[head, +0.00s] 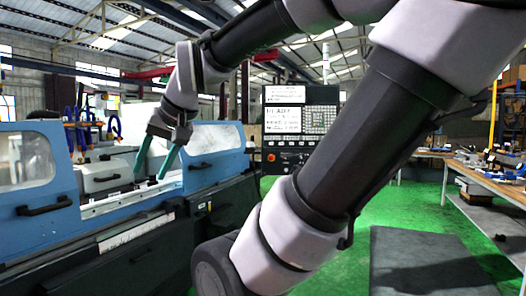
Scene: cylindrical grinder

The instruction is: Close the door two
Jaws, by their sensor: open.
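The grinder has two blue sliding doors with windows, set apart with the interior showing between them. The left door (50,185) has a dark bar handle (45,206) near its lower right. The right door (228,160) has a dark handle (200,166) and is partly covered by my arm. The picture does not show which one is door two. My gripper (148,176) has teal fingers, spread apart and empty, pointing down in front of the opening, left of the right door's handle. I cannot tell whether it touches anything.
A control panel (300,120) stands right of the grinder. A workbench (490,177) with tools runs along the right side. A dark grey surface (430,262) lies at the lower right. Green floor (350,245) is clear between. My arm covers much of the centre.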

